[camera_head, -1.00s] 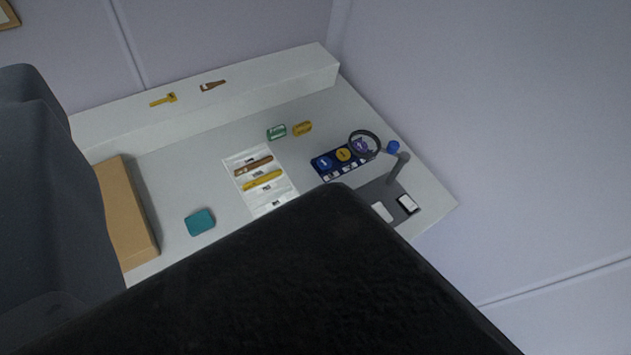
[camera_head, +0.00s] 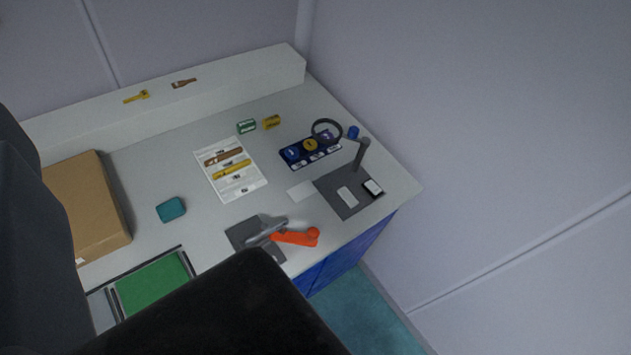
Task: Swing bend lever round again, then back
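The bend lever looks to be the orange-red arm (camera_head: 292,237) with a round knob at its right end. It joins a grey metal part (camera_head: 266,232) on a dark grey base plate (camera_head: 240,232), near the front edge of the bench. The lever points right in the picture and stands clear of any finger I can see. My gripper's fingers are not in view. A large black part of my arm covers the bottom middle, and a dark grey part covers the left edge.
The bench (camera_head: 330,222) holds a magnifier stand (camera_head: 360,155), a dark blue tray (camera_head: 296,163), a white sheet (camera_head: 247,187), a teal block (camera_head: 171,209), a green mat (camera_head: 150,287) and a cardboard box (camera_head: 85,205). Walls stand behind and right. Teal floor (camera_head: 365,312) shows in front.

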